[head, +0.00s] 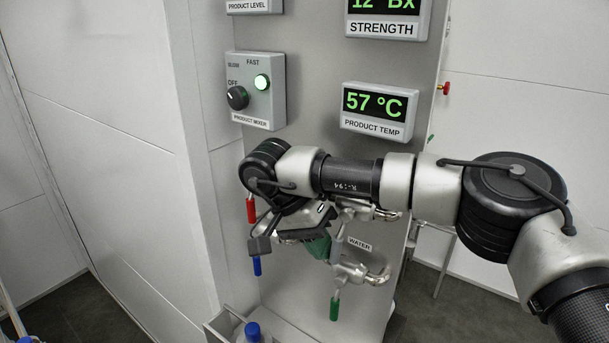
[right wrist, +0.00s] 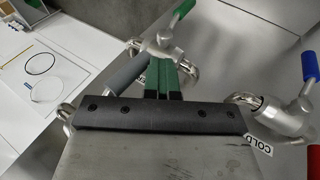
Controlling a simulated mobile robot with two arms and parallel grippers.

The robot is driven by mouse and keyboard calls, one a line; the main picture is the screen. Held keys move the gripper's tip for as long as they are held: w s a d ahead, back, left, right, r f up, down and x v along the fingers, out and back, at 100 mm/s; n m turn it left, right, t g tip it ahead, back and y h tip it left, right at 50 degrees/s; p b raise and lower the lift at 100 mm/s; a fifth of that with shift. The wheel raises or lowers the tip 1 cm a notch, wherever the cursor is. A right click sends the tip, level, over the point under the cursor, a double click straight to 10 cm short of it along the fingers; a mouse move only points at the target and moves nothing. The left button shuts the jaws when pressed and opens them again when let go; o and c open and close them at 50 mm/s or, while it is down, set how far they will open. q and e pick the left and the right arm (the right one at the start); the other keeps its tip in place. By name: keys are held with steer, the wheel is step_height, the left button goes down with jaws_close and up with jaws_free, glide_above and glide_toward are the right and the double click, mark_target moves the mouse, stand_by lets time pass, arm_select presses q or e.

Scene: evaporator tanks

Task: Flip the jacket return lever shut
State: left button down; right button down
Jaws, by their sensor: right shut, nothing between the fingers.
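No label reading jacket return is legible. A grey lever (right wrist: 128,75) on a silver valve lies close beside my right gripper's green fingers (right wrist: 163,78) in the right wrist view; whether they touch, I cannot tell. The fingers are together and empty. In the head view, my right gripper (head: 320,247) is in front of the valve panel, below the product temp display. A silver valve (head: 380,214) shows partly behind my arm there; its lever is hidden. A green lever (head: 335,308) hangs down from the water valve (head: 360,272). My left gripper is out of view.
A red lever (head: 251,210) and a blue lever (head: 257,265) hang left of my gripper. The blue lever (right wrist: 309,65) and a green lever (right wrist: 183,10) also show in the wrist view. A product mixer box (head: 262,90) sits above. A tray with a blue-topped item (head: 253,330) is below.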

steer(key=shift+d, duration=0.2)
stand_by(0.4)
steer(key=v, duration=1)
steer(key=shift+a+r+p, duration=0.2)
steer(key=shift+a+p, duration=0.1)
steer(key=shift+a, duration=0.1)
